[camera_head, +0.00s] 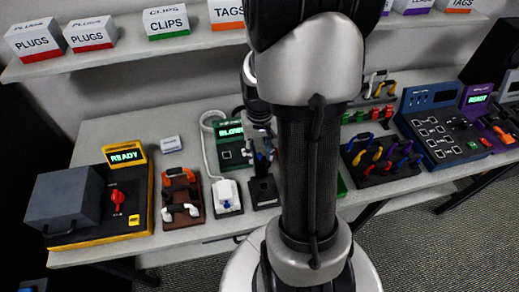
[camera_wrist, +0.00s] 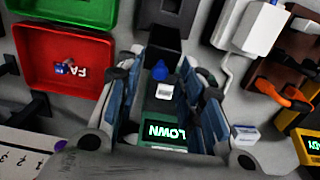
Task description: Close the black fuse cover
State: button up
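A green-faced tester (camera_head: 232,146) with a lit "BLOWN" display stands at mid-bench; the display also shows, upside down, in the wrist view (camera_wrist: 167,133). A black box-like part (camera_head: 263,190), perhaps the fuse cover, sits in front of it and shows at the top of the wrist view (camera_wrist: 160,14). I cannot tell its hinge position. A blue piece (camera_wrist: 160,70) and a small white block (camera_wrist: 164,91) show between my fingers. My gripper (camera_wrist: 163,66) is open, its blue-padded fingers apart over the tester, with nothing visibly held. In the head view my arm hides part of this area.
A red bin (camera_wrist: 32,66) holds a small white and blue item; a green bin (camera_wrist: 105,10) adjoins it. A white cabled device (camera_head: 226,193) and a connector tray (camera_head: 198,221) stand to the left. A yellow-edged "READY" station (camera_head: 128,234) is farther left. More stations fill the right.

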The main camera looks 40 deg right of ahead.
grip_shut()
dwell(0.6)
